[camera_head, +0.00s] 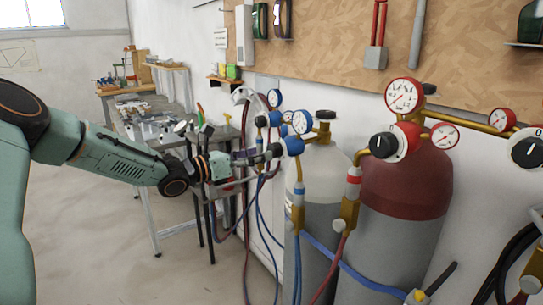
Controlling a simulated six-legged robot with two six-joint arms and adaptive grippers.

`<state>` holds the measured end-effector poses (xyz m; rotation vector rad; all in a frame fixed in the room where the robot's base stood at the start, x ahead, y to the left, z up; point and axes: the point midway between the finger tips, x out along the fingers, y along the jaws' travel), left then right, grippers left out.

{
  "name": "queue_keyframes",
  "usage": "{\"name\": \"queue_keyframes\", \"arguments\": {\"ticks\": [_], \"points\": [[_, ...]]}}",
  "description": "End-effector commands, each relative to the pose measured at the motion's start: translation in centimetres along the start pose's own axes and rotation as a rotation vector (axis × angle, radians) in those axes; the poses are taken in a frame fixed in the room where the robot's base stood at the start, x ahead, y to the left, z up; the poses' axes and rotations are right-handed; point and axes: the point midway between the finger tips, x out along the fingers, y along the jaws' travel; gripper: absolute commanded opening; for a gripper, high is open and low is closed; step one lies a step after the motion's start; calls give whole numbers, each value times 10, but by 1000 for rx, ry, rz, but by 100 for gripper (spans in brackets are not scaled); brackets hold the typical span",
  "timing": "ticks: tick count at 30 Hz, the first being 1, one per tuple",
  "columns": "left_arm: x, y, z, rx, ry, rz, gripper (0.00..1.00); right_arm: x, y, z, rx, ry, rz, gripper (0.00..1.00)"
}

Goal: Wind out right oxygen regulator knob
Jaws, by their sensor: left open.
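My left gripper (268,155) reaches in from the left. Its open fingers point right, with their tips close to a blue regulator knob (293,146). I cannot tell whether they touch it. The knob belongs to the regulator on the white-topped grey cylinder (322,170). A round white gauge with a blue rim (302,122) sits just above the knob. Another blue regulator part (275,118) shows farther back to the left, partly hidden. My right gripper is not in view.
A red-topped cylinder (403,185) with a red-and-black knob (390,142) and red-rimmed gauges (404,96) stands to the right. Blue and red hoses hang below the regulators. A cluttered workbench (150,118) stands behind my left arm. The floor at lower left is clear.

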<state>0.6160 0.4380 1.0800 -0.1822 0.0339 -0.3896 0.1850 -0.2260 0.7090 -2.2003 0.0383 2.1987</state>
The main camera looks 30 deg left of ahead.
Motion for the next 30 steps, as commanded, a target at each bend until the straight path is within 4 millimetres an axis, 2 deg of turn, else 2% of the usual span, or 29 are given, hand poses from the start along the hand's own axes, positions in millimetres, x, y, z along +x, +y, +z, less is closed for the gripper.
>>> {"name": "queue_keyframes", "arguments": {"ticks": [9, 15, 26, 30], "points": [[36, 2, -2, 3, 5, -2, 62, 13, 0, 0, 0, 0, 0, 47], [50, 1, -1, 0, 3, -2, 62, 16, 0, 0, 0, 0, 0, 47], [52, 1, 0, -2, 1, -2, 62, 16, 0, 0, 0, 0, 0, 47], [52, 1, 0, -2, 1, -2, 51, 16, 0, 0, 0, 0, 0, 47]]}}
